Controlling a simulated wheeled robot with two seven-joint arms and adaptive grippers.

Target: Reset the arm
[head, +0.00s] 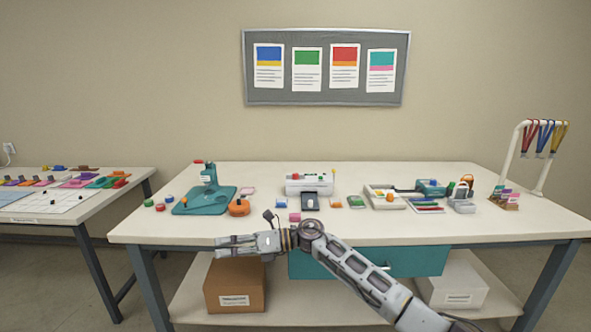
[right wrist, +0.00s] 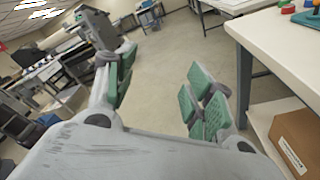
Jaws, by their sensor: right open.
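My right arm reaches in from the lower right in the head view and lies across the front edge of the white table (head: 300,232). My right gripper (head: 222,245) points left, in front of the table near its front edge. In the right wrist view its green-padded fingers (right wrist: 158,92) are spread apart, with only floor and distant furniture seen between them. It holds nothing. My left gripper is in neither view.
Below are a cardboard box (head: 236,287), a teal drawer (head: 420,261) and a white box (head: 455,282). A side table (head: 60,215) stands left.

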